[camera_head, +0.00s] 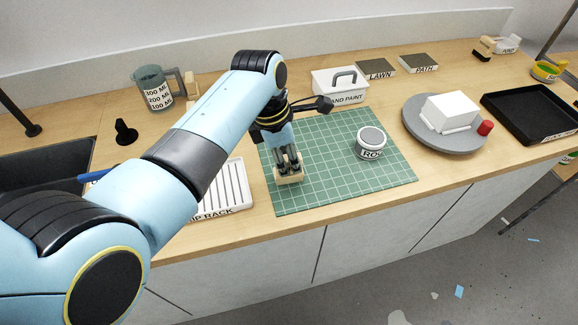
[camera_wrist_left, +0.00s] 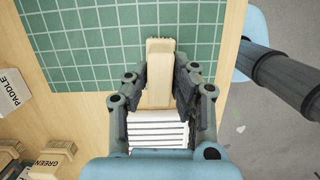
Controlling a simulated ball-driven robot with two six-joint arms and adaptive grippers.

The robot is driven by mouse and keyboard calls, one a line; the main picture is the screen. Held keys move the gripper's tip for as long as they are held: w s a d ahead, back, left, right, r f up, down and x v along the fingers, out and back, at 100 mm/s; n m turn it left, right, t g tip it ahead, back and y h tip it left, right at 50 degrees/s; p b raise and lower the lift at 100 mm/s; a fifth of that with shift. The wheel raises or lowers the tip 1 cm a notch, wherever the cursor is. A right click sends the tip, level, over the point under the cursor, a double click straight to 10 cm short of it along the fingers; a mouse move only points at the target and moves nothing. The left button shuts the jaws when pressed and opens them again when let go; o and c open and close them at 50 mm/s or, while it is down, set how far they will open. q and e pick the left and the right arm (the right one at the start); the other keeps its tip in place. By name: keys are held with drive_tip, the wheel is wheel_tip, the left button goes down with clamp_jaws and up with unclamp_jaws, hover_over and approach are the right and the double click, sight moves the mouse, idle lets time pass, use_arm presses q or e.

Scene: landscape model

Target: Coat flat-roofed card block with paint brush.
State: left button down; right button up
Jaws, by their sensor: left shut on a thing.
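A white flat-roofed card block (camera_head: 451,110) sits on a round grey turntable (camera_head: 415,128) at the right of the counter. My left gripper (camera_head: 288,165) points down over the front left of the green cutting mat (camera_head: 330,185). It is shut on a pale wooden brush (camera_head: 289,178). In the left wrist view the brush (camera_wrist_left: 159,85) lies between the two fingers (camera_wrist_left: 160,78), its wide end over the mat. A grey-lidded tin (camera_head: 371,148) with a partly readable label stands on the mat, right of the gripper. My right gripper is not in view.
A white drip rack (camera_head: 238,192) lies left of the mat, partly behind my arm. A hand paint box (camera_head: 340,92) stands behind the mat. A red piece (camera_head: 485,128) is at the turntable's edge, and a black tray (camera_head: 535,110) lies further right. A measuring jug (camera_head: 158,90) stands back left.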

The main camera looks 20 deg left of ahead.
sight(287, 158)
use_arm(q)
drive_tip(key=shift+d+p+v, duration=0.2)
drive_tip(key=shift+p+v, duration=0.95)
drive_tip(key=shift+v, duration=0.05)
drive_tip(key=shift+w+r, duration=0.15)
drive_tip(key=shift+r, duration=0.05)
drive_tip(key=shift+d+v, duration=0.15)
drive_tip(key=shift+v, duration=0.6)
drive_tip(key=shift+d+v, duration=0.1)
drive_tip(key=shift+v, duration=0.65)
drive_tip(key=shift+w, duration=0.15)
